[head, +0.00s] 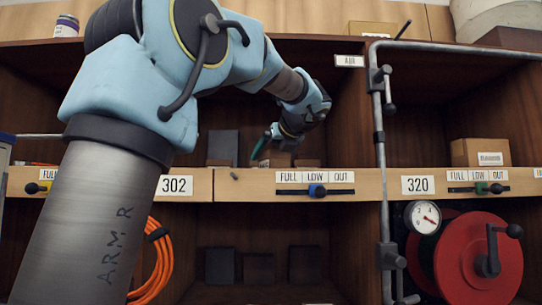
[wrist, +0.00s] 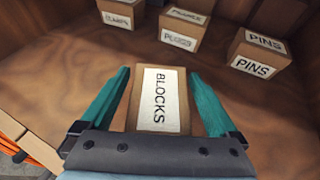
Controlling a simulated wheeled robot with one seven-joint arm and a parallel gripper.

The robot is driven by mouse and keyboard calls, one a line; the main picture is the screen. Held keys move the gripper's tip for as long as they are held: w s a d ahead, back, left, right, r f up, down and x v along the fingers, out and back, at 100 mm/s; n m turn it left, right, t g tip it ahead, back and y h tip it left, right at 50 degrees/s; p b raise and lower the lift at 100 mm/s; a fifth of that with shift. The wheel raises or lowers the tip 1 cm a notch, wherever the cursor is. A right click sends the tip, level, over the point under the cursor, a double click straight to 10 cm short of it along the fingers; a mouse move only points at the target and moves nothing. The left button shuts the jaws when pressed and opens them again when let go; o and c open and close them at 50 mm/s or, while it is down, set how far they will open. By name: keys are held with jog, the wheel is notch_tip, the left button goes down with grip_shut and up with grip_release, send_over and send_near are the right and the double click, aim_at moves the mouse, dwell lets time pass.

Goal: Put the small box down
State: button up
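The small box (wrist: 160,100), cardboard with a white label reading BLOCKS, lies between the two teal fingers of my gripper (wrist: 158,76) in the wrist view. A narrow strip of shelf shows between the left finger and the box; the right fingertip is very close to its side. The fingers are spread wider than the box. In the head view my gripper (head: 264,146) reaches into the upper bay behind the 302 board, just above the shelf edge. The box's underside is hidden, so I cannot tell whether it rests on the shelf.
On the wooden shelf (wrist: 225,95) stand the PINS box (wrist: 260,55), a PLUGS box (wrist: 184,30) and another labelled box (wrist: 121,13). A grey pipe (head: 380,150) runs upright at the right, with a gauge (head: 422,217) and red reel (head: 478,262). Shelf is clear around my fingers.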

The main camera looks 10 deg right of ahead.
jog(key=shift+o, duration=0.2)
jog(key=shift+r, duration=0.3)
jog(key=b+v, duration=0.2)
jog(key=v, duration=1)
jog(key=shift+b, duration=0.35)
